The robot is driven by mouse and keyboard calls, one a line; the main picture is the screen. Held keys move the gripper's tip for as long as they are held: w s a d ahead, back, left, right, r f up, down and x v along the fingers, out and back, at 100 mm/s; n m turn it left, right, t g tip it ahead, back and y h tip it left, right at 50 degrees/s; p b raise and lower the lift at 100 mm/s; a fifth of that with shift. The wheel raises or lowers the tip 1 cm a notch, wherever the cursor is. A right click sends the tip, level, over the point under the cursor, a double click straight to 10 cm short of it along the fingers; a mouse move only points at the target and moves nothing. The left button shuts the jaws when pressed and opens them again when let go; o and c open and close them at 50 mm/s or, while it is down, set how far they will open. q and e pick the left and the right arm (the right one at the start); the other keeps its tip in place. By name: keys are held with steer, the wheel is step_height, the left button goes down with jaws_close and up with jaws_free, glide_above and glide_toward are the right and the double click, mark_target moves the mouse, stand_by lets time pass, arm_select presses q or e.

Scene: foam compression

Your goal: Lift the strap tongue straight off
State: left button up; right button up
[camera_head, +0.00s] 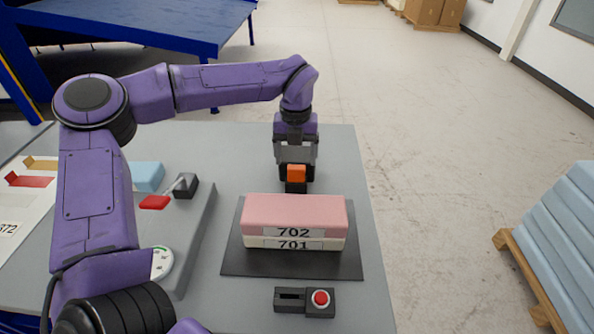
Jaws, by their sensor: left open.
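A small orange block with a dark lower part, which looks like the strap tongue (296,174), is at the far side of the foam stack. My left gripper (297,168) points down over it, with its dark fingers on either side, open. I cannot tell whether the fingers touch it. A pink foam block (295,210) labelled 702 lies on a cream block (285,245) labelled 701, on a dark plate (290,267). A black buckle (290,301) with a slot and a red button (320,298) sits in front of the plate. My right gripper is out of view.
A grey raised panel (195,235) with a red-handled lever (156,202) and a dial (161,263) stands to the left. A light blue block (148,175) is behind it. Stacked blue foam sheets (555,235) on a pallet stand off the table's right side.

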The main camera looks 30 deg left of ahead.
mark_target(296, 166)
arm_select(q)
step_height(296, 166, down, 4)
steer(key=shift+w+f+p, duration=0.15)
steer(key=shift+p, duration=0.35)
steer(key=c, duration=1.1)
steer(key=shift+o, duration=0.2)
